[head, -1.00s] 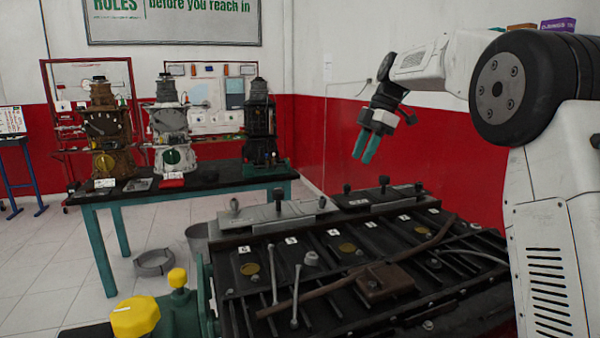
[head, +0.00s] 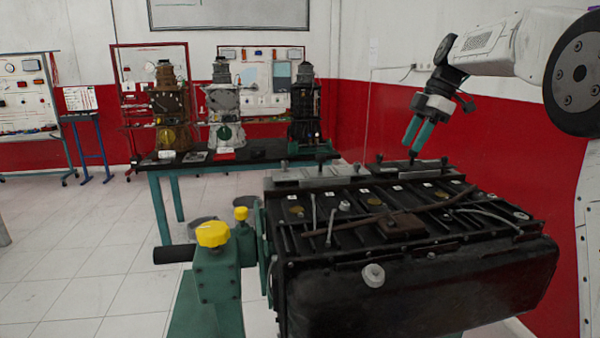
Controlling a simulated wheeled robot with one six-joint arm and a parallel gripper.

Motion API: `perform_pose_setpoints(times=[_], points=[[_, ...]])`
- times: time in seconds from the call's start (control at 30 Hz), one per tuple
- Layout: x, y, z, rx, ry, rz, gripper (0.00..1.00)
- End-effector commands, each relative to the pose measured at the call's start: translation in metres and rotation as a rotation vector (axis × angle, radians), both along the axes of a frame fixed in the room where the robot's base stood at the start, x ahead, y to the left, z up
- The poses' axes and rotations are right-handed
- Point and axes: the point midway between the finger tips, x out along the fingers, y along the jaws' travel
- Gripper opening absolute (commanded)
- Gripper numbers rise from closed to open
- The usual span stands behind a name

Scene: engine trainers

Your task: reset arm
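My gripper (head: 417,135) hangs in the air at the right of the head view, above the far right part of a dark engine block (head: 410,285). Its two teal fingers point down and to the left, with a narrow gap showing between them. Nothing shows between the fingers. My white arm runs from the gripper to the upper right. The engine block is held on a green stand (head: 215,280) with yellow knobs. Tools and a brown part (head: 401,226) lie on top of the block.
A black-topped bench (head: 245,156) with teal legs stands behind, carrying a brown engine (head: 172,110), a white engine (head: 224,105) and a black engine (head: 305,105). A red and white wall is close behind my arm. Open tiled floor (head: 80,240) lies at the left.

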Motion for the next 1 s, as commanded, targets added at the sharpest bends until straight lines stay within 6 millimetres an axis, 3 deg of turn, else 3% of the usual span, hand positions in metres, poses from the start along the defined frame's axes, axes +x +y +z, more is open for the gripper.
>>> perform_pose_setpoints(times=[0.33, 0.57, 0.77, 0.87, 1.0], points=[[0.003, -0.005, -0.006, -0.017, 0.059, -0.184, 0.39], [-0.007, -0.009, -0.036, -0.058, 0.173, -0.402, 0.39], [-0.042, -0.008, -0.055, -0.119, 0.277, -0.656, 0.39], [-0.075, -0.006, -0.062, -0.161, 0.326, -0.818, 0.39], [-0.136, -0.002, -0.070, -0.224, 0.375, -1.065, 0.39]])
